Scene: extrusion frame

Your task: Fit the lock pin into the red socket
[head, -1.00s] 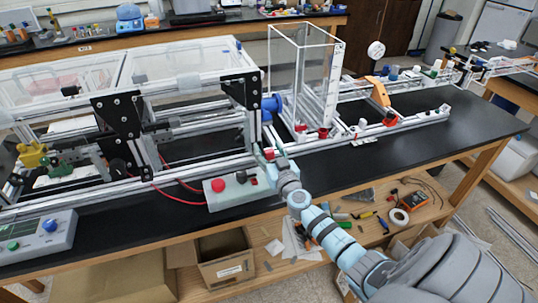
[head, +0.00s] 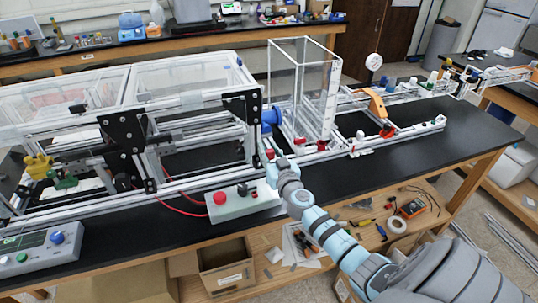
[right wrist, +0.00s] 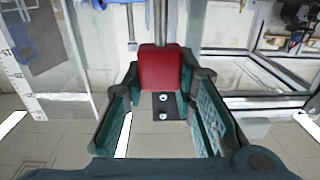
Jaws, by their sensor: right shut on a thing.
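My right gripper (head: 271,158) is at the front rail of the extrusion frame, just right of the black corner plate. In the right wrist view, its teal fingers (right wrist: 161,78) are shut on a red block (right wrist: 161,68). The red block also shows as a small red patch in the head view (head: 270,153). A black plate with two screws (right wrist: 165,106) lies below the block, and a grey bar (right wrist: 160,20) rises behind it. I cannot tell whether the block belongs to the lock pin or the red socket. No separate pin is clear. My left gripper is out of view.
The extrusion frame (head: 185,185) fills the left of the black bench. A blue round part (head: 271,117) and a clear upright box (head: 303,90) stand behind the gripper. A control box with a red button (head: 230,204) sits in front. The right front bench top is clear.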

